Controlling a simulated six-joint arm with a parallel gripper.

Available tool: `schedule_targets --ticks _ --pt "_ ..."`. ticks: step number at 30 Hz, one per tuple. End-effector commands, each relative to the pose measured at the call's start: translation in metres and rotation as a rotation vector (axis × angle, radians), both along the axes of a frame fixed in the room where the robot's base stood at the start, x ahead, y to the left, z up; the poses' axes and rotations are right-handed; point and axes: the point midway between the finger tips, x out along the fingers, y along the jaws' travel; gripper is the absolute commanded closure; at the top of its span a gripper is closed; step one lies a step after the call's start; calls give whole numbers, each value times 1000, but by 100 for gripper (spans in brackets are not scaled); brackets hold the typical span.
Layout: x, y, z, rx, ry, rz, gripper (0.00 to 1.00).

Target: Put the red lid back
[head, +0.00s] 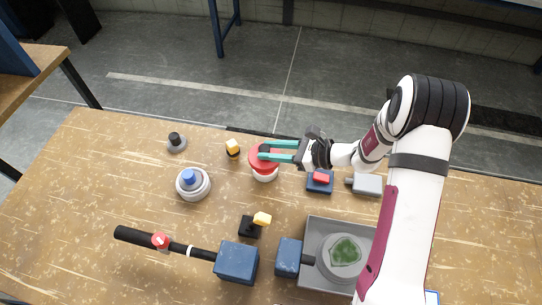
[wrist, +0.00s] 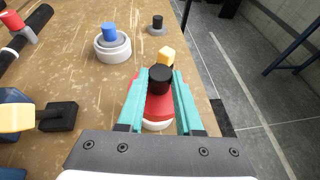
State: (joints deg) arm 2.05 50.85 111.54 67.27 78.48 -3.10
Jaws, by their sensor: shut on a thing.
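The red lid (head: 258,164) is a round disc with a black knob on top. It is over a white round pot (head: 265,176) near the far edge of the table. My gripper (head: 266,149) comes from the right with its teal fingers shut on the black knob. The wrist view shows the red lid (wrist: 160,106) between and below the fingers, with the white pot (wrist: 157,126) under it. The lid looks level; I cannot tell whether it rests fully on the pot or sits slightly above it. The fingers hide part of the lid.
A grey round piece with a blue knob (head: 189,177) stands to the left. A yellow-topped black knob (head: 233,148) is close on the left. A blue block with a red top (head: 320,179) is close on the right. A grey tray (head: 312,226) stands nearer the front.

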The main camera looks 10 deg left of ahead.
Motion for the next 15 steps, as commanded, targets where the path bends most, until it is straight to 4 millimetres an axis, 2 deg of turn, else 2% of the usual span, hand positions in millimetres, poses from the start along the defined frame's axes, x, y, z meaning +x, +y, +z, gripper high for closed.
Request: schedule_targets --ticks 3,5,15 --pt "-1 0 -24 0 5 0 100" --pt "-1 0 -30 1 3 1 100" --pt "-1 0 -34 0 1 1 100"
